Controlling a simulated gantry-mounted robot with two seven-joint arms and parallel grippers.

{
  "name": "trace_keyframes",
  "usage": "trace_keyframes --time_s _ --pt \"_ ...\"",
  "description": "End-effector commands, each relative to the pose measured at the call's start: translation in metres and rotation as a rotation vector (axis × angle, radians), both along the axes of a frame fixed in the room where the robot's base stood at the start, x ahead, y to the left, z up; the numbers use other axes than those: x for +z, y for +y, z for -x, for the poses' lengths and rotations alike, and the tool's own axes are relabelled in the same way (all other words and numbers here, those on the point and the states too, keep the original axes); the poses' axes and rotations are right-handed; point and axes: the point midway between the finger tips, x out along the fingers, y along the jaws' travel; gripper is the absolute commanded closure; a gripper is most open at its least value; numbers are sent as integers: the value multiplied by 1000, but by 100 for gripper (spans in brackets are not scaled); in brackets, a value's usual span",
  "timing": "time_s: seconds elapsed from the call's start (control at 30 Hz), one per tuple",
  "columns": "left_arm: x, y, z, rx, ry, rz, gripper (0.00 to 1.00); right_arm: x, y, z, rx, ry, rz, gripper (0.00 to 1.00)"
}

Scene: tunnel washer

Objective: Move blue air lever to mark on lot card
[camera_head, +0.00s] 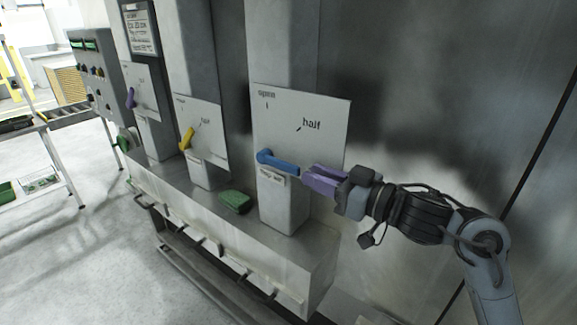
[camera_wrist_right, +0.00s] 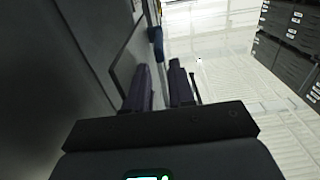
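The blue air lever (camera_head: 280,163) sits on the rightmost white plate (camera_head: 325,150), pivoted at its left end, its arm pointing right and slightly down. The plate has tick marks labelled "spin" and "half"; a label below the lever is too small to read. My right gripper (camera_head: 311,180) has purple fingers just right of the lever's free end. In the right wrist view the fingers (camera_wrist_right: 162,78) stand apart with nothing seen between them, and the blue lever (camera_wrist_right: 157,43) shows beyond their tips. The lot card (camera_head: 140,28) hangs in a dark frame at upper left; its text is unreadable.
A yellow lever (camera_head: 187,139) and a purple lever (camera_head: 131,98) sit on similar plates to the left. A green sponge-like block (camera_head: 235,201) lies on the ledge. A control panel (camera_head: 95,70) stands far left. Dark crates (camera_wrist_right: 292,40) show in the wrist view.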

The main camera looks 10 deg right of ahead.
Motion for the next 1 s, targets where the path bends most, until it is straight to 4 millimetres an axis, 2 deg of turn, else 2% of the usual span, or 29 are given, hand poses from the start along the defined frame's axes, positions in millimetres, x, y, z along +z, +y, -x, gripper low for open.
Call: trace_keyframes --time_s 0.13,0.4,0.6,0.9,0.93,1.0 --pt "3 -1 0 4 1 7 52 1 20 -17 3 2 -2 77" --pt "7 -3 0 7 1 12 52 1 47 -42 1 2 -2 77" --pt "7 -2 0 5 1 9 52 0 55 -50 0 1 -1 77" --pt "7 0 1 -1 2 -1 52 0 56 -51 0 1 -1 77" --pt "7 0 1 -2 2 -2 52 0 56 -51 0 1 -1 78" --pt "7 1 1 -2 2 -3 52 0 56 -51 0 1 -1 89"
